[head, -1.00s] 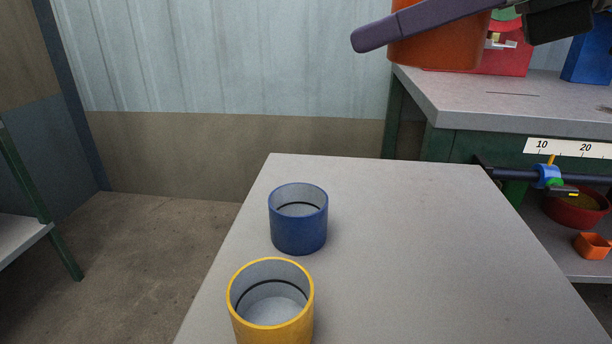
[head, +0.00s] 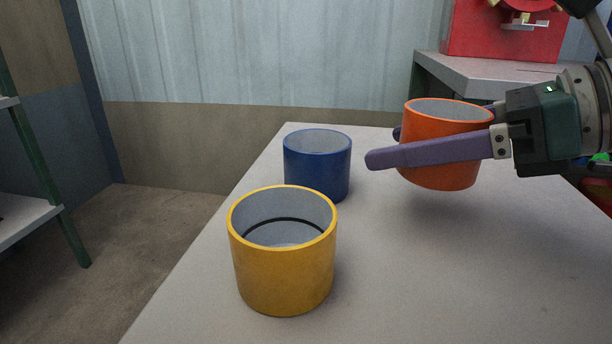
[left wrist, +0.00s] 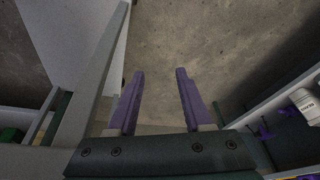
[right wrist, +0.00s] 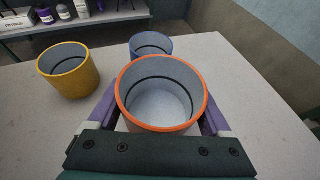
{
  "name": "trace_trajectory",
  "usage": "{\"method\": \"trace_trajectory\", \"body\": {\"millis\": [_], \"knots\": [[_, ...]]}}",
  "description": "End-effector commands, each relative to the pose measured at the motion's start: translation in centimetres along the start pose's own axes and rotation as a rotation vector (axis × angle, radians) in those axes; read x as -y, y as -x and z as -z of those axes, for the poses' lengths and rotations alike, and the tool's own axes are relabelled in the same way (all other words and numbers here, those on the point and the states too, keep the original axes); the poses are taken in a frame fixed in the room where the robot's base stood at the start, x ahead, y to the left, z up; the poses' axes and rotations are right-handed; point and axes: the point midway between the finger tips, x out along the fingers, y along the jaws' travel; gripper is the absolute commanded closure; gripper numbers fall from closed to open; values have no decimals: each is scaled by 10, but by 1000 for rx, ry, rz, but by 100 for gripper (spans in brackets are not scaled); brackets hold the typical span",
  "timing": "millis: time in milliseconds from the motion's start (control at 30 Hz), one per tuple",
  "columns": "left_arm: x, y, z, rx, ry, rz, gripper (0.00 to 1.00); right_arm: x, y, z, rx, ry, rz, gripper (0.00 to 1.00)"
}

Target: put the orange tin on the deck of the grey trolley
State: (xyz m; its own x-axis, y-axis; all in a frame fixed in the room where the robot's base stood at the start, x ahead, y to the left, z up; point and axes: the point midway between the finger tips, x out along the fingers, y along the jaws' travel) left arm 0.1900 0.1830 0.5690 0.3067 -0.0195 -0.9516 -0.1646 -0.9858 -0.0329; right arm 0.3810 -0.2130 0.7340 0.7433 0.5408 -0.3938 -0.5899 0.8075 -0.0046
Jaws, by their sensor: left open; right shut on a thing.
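The orange tin (head: 440,165) is upright, held by my right gripper (head: 386,147), whose purple fingers lie along its two sides. It hangs above the right part of the grey trolley deck (head: 400,290), with a shadow beneath and a small gap. The right wrist view also shows the orange tin (right wrist: 160,95), open and empty, between the fingers. A blue tin (head: 317,170) and a yellow tin (head: 284,265) stand upright on the deck to its left. My left gripper (left wrist: 160,72) is open and empty over bare floor, in the left wrist view only.
A grey-topped workbench (head: 480,75) with a red machine (head: 500,35) stands behind on the right. A green-framed shelf (head: 45,165) is at far left. The deck's front right is clear.

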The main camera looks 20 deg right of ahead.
Motion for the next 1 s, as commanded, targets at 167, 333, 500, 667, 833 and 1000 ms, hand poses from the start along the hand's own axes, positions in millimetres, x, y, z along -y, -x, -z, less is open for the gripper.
{"method": "trace_trajectory", "body": {"millis": [167,333,500,667,833,1000], "knots": [[0,-22,-8,1,-4,3,50,0,-16,36,-1,-4,0,86],[1,-25,-8,1,-5,4,50,0,-18,43,0,-2,0,86],[0,-24,-8,1,-5,4,50,0,-18,42,0,-1,0,86],[0,-27,-9,1,-5,4,50,0,-20,46,-1,-1,-1,86],[0,-26,-9,1,-3,3,50,0,-19,45,-1,-1,-1,0],[-1,-26,-8,1,1,-1,50,0,-19,45,-1,-1,-1,0]]}}
